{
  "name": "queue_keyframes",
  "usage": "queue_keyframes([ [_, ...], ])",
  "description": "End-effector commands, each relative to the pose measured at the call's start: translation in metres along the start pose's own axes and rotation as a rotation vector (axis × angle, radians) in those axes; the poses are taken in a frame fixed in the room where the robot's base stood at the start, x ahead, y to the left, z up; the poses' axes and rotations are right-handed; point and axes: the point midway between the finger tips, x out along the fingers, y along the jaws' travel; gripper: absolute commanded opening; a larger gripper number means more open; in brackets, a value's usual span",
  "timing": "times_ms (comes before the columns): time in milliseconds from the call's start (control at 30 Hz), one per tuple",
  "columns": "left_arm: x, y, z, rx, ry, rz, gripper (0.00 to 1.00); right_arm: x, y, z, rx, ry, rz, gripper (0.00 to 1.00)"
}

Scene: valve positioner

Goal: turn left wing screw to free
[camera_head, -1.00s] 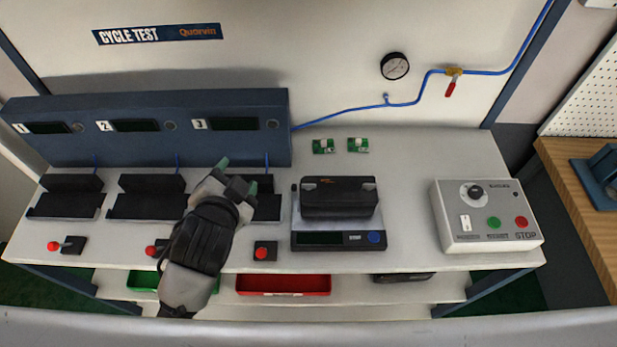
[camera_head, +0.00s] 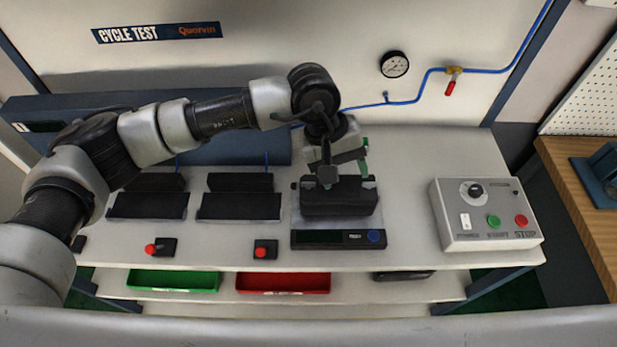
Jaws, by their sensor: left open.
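A black box-shaped device (camera_head: 340,202), likely the valve positioner, sits on a grey stand with a display and blue button (camera_head: 375,237) at the middle of the bench. My left arm reaches in from the left, and my left gripper (camera_head: 346,174) points down over the back of the device. Its green-tipped fingers are apart. I cannot tell whether they touch the device. No wing screw can be made out; the gripper covers part of the device's top and back. My right gripper is not in view.
Black trays (camera_head: 240,206) stand left of the device, with red-knobbed switches (camera_head: 265,250) in front. A grey control box (camera_head: 486,216) stands at the right. Green (camera_head: 172,280) and red bins (camera_head: 283,283) sit on the lower shelf. Bench between device and control box is clear.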

Motion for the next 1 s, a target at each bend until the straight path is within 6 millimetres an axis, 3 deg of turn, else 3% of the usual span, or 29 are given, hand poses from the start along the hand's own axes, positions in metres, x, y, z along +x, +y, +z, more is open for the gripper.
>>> queue_keyframes([
  [33, -0.01, -0.015, -0.019, 0.039, 0.075, -0.108, 0.6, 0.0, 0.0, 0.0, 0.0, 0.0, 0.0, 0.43],
  [100, -0.021, -0.032, -0.036, 0.077, 0.139, -0.225, 0.6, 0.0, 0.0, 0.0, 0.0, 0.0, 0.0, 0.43],
  [300, -0.031, -0.051, -0.053, 0.107, 0.197, -0.351, 0.6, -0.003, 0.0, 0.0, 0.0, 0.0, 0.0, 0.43],
  [467, -0.012, -0.057, -0.056, 0.106, 0.193, -0.349, 0.6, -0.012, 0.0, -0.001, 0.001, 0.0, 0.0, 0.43],
  [800, 0.046, -0.077, -0.069, 0.105, 0.192, -0.345, 0.6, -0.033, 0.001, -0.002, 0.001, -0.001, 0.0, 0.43],
  [1000, 0.063, -0.083, -0.073, 0.105, 0.194, -0.345, 0.6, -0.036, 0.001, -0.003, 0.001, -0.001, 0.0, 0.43],
])
